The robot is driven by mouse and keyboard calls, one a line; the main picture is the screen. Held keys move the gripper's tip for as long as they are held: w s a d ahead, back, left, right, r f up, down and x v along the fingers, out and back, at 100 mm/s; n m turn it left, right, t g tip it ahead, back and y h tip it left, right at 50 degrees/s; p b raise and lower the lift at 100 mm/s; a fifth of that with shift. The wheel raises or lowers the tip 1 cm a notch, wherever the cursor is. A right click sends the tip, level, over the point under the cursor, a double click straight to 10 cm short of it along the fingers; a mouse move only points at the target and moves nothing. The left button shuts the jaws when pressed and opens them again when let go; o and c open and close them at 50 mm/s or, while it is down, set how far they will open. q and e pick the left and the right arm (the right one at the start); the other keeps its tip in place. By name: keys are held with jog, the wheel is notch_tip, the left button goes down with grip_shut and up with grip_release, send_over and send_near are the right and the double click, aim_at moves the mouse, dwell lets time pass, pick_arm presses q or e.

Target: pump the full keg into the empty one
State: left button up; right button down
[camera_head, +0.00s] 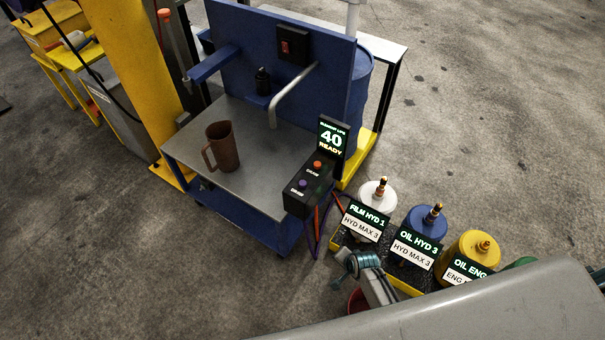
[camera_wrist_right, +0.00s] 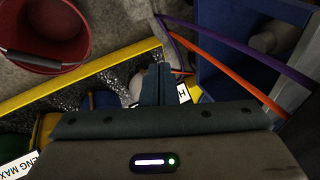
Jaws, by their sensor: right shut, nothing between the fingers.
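Several kegs stand in a row at the lower right of the head view: a white one (camera_head: 377,193) signed FILM HYD 1, a blue one (camera_head: 428,222) signed OIL HYD 3 and a yellow one (camera_head: 481,246) signed OIL ENG. I cannot tell which is full or empty. My right gripper (camera_head: 347,262) is shut and empty in front of the kegs, and shows in the right wrist view (camera_wrist_right: 157,72). My left gripper is out of view.
A brown jug (camera_head: 222,146) stands on the cart's grey top (camera_head: 250,180), near a bent metal spout (camera_head: 291,93). Orange (camera_wrist_right: 240,84) and purple (camera_wrist_right: 235,48) hoses run close to my right gripper. A red bucket (camera_wrist_right: 45,62) stands nearby.

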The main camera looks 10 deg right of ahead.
jog(key=w+a+r+m+t+y+p, duration=0.1)
jog(key=w+a+r+m+p, duration=0.15)
jog(key=w+r, duration=0.55)
jog(key=w+a+r+m+t+y+p, duration=0.1)
jog(key=w+a+r+m+p, duration=0.25)
jog(key=r, duration=0.75)
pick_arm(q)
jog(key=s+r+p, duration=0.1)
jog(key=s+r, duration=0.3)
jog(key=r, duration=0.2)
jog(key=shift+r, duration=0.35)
pick_arm(e)
notch_tip(320, 180, up, 14)
jog(key=m+t+y, duration=0.1)
jog(key=m+t, duration=0.1)
jog(key=m, duration=0.3)
send_over(305, 185)
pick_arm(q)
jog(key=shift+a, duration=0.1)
pick_arm(e)
notch_tip(305, 185, down, 7)
jog(key=b, duration=0.8)
jog(key=shift+f, duration=0.9)
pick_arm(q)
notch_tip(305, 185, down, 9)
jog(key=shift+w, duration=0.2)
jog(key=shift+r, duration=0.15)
pick_arm(e)
jog(key=shift+f, duration=0.1)
